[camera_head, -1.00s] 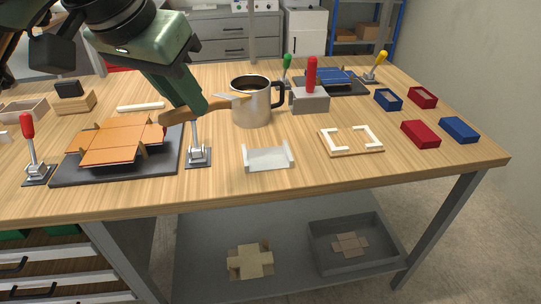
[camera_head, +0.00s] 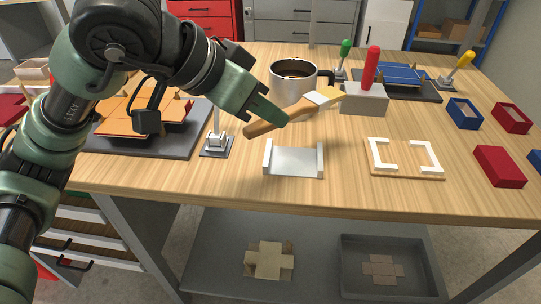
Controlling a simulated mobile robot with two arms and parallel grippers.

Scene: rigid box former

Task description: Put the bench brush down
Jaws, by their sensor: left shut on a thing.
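The bench brush (camera_head: 297,112) has a wooden handle and pale bristles at its right end. My left gripper (camera_head: 272,118) is shut on its handle and holds it tilted, handle end low at the left, in front of the metal pot (camera_head: 290,92). It appears above the table, over the back of the white U-shaped holder (camera_head: 293,162); the exact height is hard to tell. My right gripper is not in view.
A toggle clamp (camera_head: 216,142) and the dark fixture with orange panels (camera_head: 150,137) stand left of the holder. A red-handled block (camera_head: 366,98) is near the bristles. A wooden plate with white corner pieces (camera_head: 405,171) lies to the right. Bare table (camera_head: 340,196) shows in front.

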